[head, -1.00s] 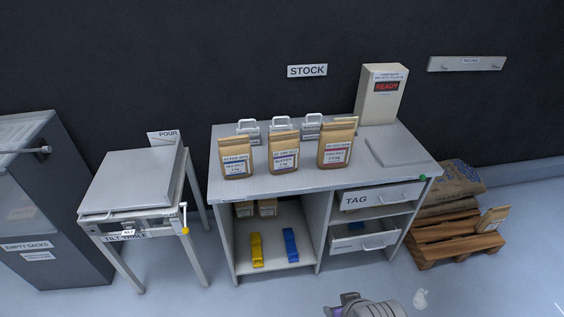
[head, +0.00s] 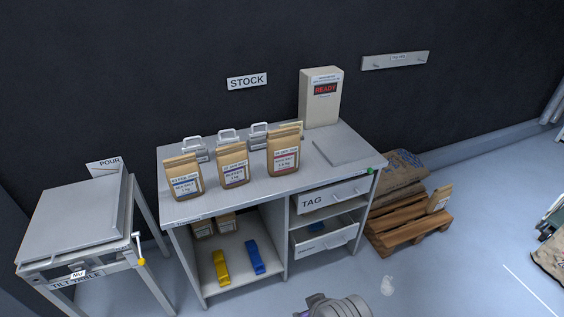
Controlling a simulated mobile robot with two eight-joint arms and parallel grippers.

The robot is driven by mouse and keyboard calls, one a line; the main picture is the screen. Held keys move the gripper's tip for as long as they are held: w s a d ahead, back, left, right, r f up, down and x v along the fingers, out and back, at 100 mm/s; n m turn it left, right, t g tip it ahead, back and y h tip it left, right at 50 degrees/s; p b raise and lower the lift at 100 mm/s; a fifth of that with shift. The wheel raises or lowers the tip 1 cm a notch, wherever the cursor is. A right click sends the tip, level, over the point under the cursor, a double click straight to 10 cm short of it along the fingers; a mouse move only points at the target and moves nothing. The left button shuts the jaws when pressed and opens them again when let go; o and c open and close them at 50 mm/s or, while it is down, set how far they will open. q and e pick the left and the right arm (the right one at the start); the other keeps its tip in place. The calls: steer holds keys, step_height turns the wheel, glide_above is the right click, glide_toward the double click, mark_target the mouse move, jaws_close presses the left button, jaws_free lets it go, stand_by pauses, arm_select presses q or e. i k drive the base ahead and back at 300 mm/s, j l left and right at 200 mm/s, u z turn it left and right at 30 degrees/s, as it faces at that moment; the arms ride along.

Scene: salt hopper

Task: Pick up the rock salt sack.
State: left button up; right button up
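Three brown paper sacks stand upright in a row on the grey bench. The left sack (head: 184,177) has a blue-banded label, the middle sack (head: 233,165) a purple-banded one, and the right sack (head: 283,151) a red-banded one. The print is too small to tell surely which sack is rock salt. Large sacks (head: 399,167) also lie stacked on a wooden pallet (head: 410,236) right of the bench, with a small sack (head: 439,199) on its front. Part of my own arm shows at the bottom edge; no gripper fingers show.
A tilt table (head: 75,220) stands left.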

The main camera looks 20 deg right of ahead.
mark_target(283, 149)
steer(key=i+l, duration=0.15)
steer(key=l, duration=0.15)
steer(key=i+l+u, duration=0.15)
steer(key=l, duration=0.2)
steer(key=i+l, duration=0.2)
steer(key=i+l+u, duration=0.1)
steer(key=l, duration=0.35)
steer(key=i+l, duration=0.2)
steer(key=l, duration=0.15)
steer(key=i+l+u, duration=0.15)
steer(key=l, duration=0.2)
steer(key=i+l, duration=0.1)
steer(key=l, duration=0.25)
steer(key=i+u, duration=0.15)
steer(key=i, duration=0.15)
steer(key=j, duration=0.2)
